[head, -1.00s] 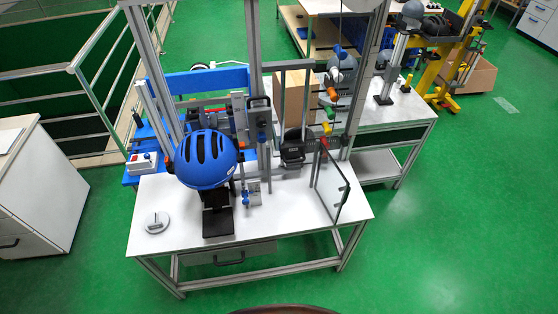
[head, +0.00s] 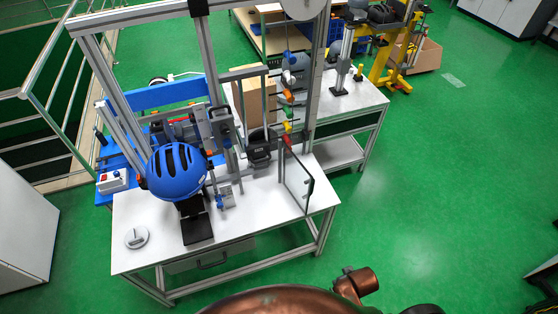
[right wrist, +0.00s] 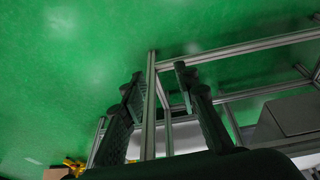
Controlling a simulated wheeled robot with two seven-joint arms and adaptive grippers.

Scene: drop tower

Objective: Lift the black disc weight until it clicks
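A black weight (head: 259,148) with a small pale label sits in the drop tower (head: 204,62), above the back right of the white table (head: 262,211). Its front looks rounded, but I cannot tell its full shape or what holds it. My right gripper (right wrist: 160,72) shows only in the right wrist view, with its two dark fingers apart. Metal frame bars (right wrist: 150,105) show between and beyond the fingers; I see nothing gripped. The weight is not recognisable in that view. My left gripper is in neither current view.
A blue helmet (head: 177,172) sits above a black stand at the table's left. A clear panel (head: 299,183) stands at the right edge. A grey disc with a handle (head: 137,237) lies front left. Green floor (head: 410,190) is open to the right.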

